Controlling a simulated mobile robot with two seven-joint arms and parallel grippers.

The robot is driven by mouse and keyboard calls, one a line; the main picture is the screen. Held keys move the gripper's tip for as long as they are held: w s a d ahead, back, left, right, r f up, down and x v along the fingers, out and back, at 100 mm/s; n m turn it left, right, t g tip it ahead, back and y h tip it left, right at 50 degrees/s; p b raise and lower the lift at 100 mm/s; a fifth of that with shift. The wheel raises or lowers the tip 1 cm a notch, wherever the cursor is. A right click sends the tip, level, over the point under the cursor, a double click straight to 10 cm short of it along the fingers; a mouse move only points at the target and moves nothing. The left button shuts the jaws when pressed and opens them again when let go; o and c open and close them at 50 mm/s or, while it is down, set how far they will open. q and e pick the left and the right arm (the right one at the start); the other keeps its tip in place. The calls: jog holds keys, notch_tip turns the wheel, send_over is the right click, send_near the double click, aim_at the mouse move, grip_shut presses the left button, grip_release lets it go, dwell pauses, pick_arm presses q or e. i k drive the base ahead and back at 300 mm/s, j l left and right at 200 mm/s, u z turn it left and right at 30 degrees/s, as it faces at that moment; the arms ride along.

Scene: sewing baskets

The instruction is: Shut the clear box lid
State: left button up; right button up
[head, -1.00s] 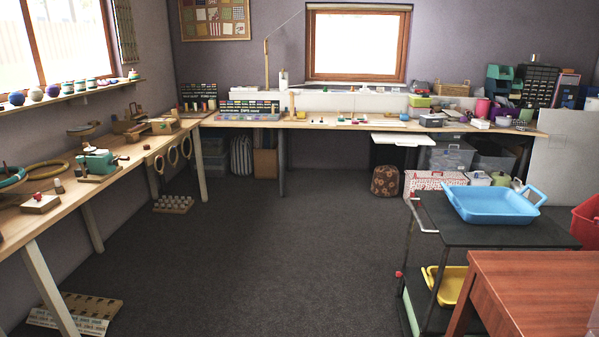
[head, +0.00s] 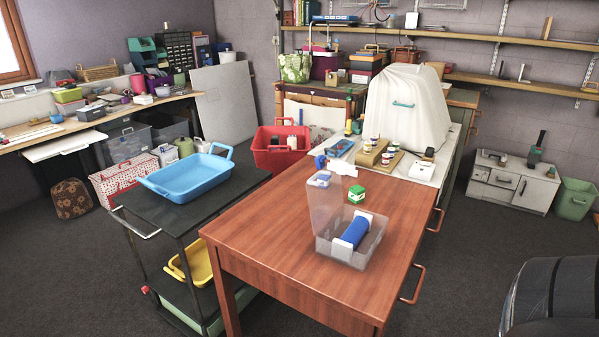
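The clear box (head: 342,254) stands on the red-brown wooden table near its front right part. A blue roll with white ends (head: 355,231) lies in it. Its clear lid (head: 323,207) stands open, upright at the back left side of the box. Neither of my grippers shows in the head view, so I cannot see how they stand.
The wooden table (head: 265,235) has bare top left of the box. A black trolley with a blue tray (head: 187,178) stands at the left. Dark floor is open at the right.

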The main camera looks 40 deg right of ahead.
aim_at(311, 181)
jog(key=i+j+z, duration=0.15)
jog(key=z, duration=0.25)
jog(key=i+j+z, duration=0.2)
jog(key=z, duration=0.2)
jog(key=i+j+z, duration=0.15)
jog(key=z, duration=0.3)
jog(key=i+j+z, duration=0.1)
jog(key=j+z, duration=1.4)
jog(key=i+j, duration=0.05)
jog(key=j, duration=0.05)
